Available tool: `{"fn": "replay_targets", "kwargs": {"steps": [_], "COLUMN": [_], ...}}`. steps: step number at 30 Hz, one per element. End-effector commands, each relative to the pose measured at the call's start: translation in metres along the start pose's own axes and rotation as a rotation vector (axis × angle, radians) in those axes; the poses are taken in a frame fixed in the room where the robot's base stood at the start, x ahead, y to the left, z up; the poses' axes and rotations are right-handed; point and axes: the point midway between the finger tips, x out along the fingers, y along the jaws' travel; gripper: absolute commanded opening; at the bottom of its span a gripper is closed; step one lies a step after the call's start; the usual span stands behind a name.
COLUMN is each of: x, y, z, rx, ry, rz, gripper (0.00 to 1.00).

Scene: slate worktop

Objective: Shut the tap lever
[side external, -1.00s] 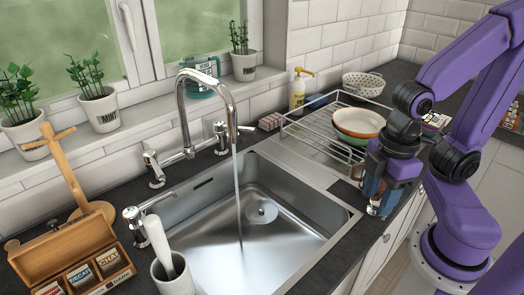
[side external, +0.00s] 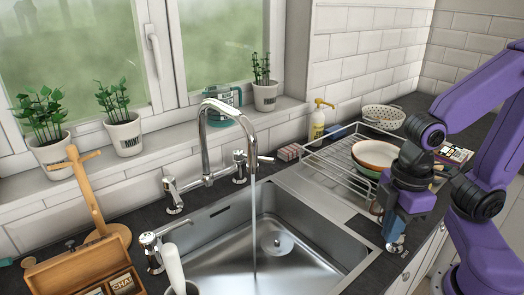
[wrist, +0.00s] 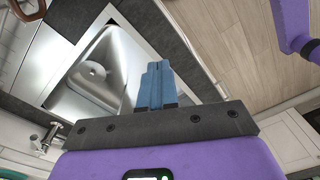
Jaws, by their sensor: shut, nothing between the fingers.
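The chrome tap (side external: 203,135) arches over the sink in the side external view. A stream of water (side external: 253,222) runs from its spout into the basin. A cross-shaped handle with a lever (side external: 242,160) stands right of the spout base. Another handle (side external: 172,192) stands to its left. A separate chrome fitting with a lever (side external: 153,243) is nearer, at the sink's left edge. My gripper (side external: 392,238) points down near the sink's right front corner, well away from these levers. In the wrist view its blue fingers (wrist: 155,78) are together and empty. A chrome fitting (wrist: 52,137) shows there at lower left.
The steel sink (side external: 310,262) lies between my gripper and the tap. A wire dish rack (side external: 335,165) with a bowl (side external: 374,154) is behind the gripper. A wooden box (side external: 75,272) and mug stand (side external: 97,205) are at left. Potted plants line the windowsill.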

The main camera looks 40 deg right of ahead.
Motion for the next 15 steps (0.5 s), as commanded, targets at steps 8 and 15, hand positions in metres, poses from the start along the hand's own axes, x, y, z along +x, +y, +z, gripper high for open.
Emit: {"fn": "replay_targets", "kwargs": {"steps": [8,15], "x": [-0.03,-0.053], "y": [0.061,0.15], "z": [-0.075,-0.122], "rx": [0.182,0.322], "ry": [0.031,0.104], "rz": [-0.089,-0.17], "gripper": [0.0,0.0]}}
